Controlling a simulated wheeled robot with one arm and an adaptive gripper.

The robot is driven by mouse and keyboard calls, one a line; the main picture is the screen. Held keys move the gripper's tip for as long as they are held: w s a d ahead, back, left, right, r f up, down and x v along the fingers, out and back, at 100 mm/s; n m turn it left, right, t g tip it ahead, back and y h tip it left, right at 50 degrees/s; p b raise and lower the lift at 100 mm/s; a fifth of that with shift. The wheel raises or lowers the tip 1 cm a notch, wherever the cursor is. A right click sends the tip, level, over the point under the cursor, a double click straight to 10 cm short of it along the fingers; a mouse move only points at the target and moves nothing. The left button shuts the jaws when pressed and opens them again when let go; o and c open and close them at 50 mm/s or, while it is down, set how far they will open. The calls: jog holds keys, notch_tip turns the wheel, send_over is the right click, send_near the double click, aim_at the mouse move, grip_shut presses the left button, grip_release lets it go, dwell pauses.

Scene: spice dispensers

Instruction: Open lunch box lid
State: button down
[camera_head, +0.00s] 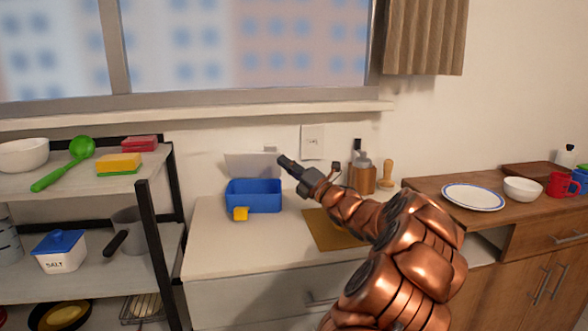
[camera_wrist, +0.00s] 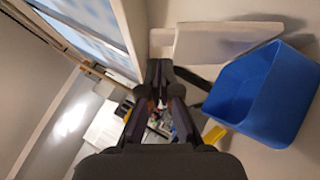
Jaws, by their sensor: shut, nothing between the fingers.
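The lunch box is a blue open-topped box (camera_head: 262,198) with a yellow latch (camera_head: 240,214) at its front, standing on the light counter. Its pale lid (camera_head: 245,165) stands raised behind the box, against the wall side. In the wrist view the blue box (camera_wrist: 262,100) is at the right, the whitish lid (camera_wrist: 222,42) is at the top, and the yellow latch (camera_wrist: 214,134) is below. My gripper (camera_head: 283,161) is shut and empty, above the box's right rear side and near the lid's right edge. In the wrist view its fingers (camera_wrist: 159,68) are together, beside the lid. I cannot tell whether they touch it.
A brown board (camera_head: 325,228) lies right of the box, partly under my arm. A wooden utensil holder (camera_head: 362,178) stands behind it. A black-framed shelf (camera_head: 150,215) is close on the left. The higher wooden counter at right holds a plate (camera_head: 473,197) and a bowl (camera_head: 522,189).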

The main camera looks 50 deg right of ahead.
aim_at(266, 148)
jog(key=shift+x, duration=2.1)
